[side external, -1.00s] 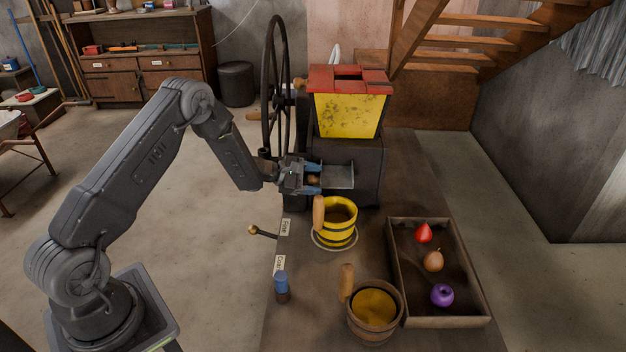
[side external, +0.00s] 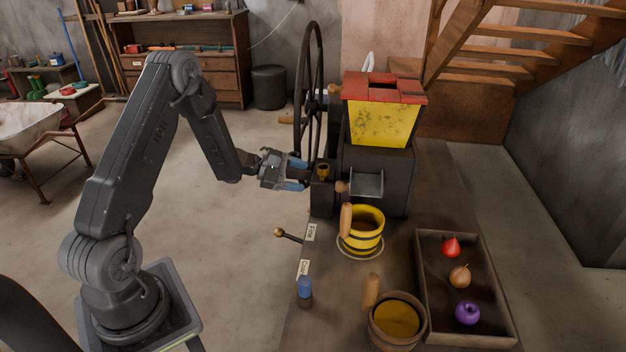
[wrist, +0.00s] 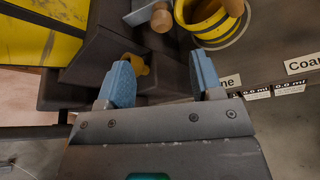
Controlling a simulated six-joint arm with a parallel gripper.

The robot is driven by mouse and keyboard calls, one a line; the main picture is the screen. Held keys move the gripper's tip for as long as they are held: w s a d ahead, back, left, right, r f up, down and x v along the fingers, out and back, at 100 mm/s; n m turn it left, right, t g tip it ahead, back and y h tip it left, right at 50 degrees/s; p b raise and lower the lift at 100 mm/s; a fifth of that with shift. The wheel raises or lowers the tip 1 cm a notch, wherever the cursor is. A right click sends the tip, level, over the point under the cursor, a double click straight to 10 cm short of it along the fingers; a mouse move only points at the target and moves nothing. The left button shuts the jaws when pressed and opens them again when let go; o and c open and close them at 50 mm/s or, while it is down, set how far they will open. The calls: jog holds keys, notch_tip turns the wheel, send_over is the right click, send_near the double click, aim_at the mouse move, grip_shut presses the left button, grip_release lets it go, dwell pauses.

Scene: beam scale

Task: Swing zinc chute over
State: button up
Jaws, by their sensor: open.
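The grey zinc chute (side external: 367,184) sticks out of the front of the dark mill body (side external: 384,165), above a yellow mug with dark bands (side external: 368,235). A wooden knob (side external: 342,187) is at the chute's left side. In the wrist view the knob (wrist: 161,18) and part of the chute (wrist: 140,12) show at the top. My gripper (side external: 302,174) is open and empty, left of the knob and apart from it. In the wrist view its blue fingers (wrist: 160,68) are spread, with a brass-coloured fitting (wrist: 133,64) beyond the left finger.
A large dark wheel (side external: 309,90) stands behind my gripper. A brass-tipped lever (side external: 288,235) sticks out from the bench's left edge, near paper labels. A blue-topped cylinder (side external: 305,292), a wooden mug (side external: 397,318) and a tray of fruit (side external: 507,335) stand in front.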

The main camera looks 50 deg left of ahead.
jog(key=shift+s+a+r, duration=0.1)
jog(key=shift+s+a, duration=0.05)
jog(key=shift+s, duration=0.15)
jog(key=m+g+y, duration=0.4)
jog(key=m+g, duration=0.5)
jog(key=m, duration=2.3)
send_near(337, 182)
jog(key=shift+n, duration=0.3)
jog(key=x, duration=1)
jog(key=shift+w+f, duration=0.1)
jog(key=shift+f, duration=0.15)
